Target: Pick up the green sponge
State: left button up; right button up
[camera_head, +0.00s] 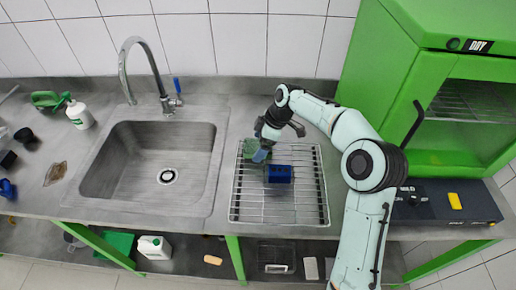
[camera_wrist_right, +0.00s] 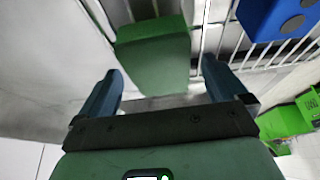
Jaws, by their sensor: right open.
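The green sponge (camera_head: 250,146) lies at the back left of the wire rack (camera_head: 240,214) in the head view, partly hidden by my right gripper (camera_head: 264,152). In the right wrist view the sponge (camera_wrist_right: 153,52) is a green block in front of my right gripper (camera_wrist_right: 161,72). The two blue fingers are apart, one on each side of the sponge, and no grip on it shows. I cannot tell how far the sponge reaches in between the fingertips. My left gripper is not in view.
A blue block with holes (camera_head: 278,174) stands on the rack close to the sponge; it also shows in the wrist view (camera_wrist_right: 278,18). The sink (camera_head: 140,165) with its faucet (camera_head: 140,65) is to the left. A green drying cabinet (camera_head: 385,75) stands at the right.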

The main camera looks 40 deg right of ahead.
jog(key=shift+f, duration=0.15)
jog(key=c, duration=1)
jog(key=shift+c, duration=0.5)
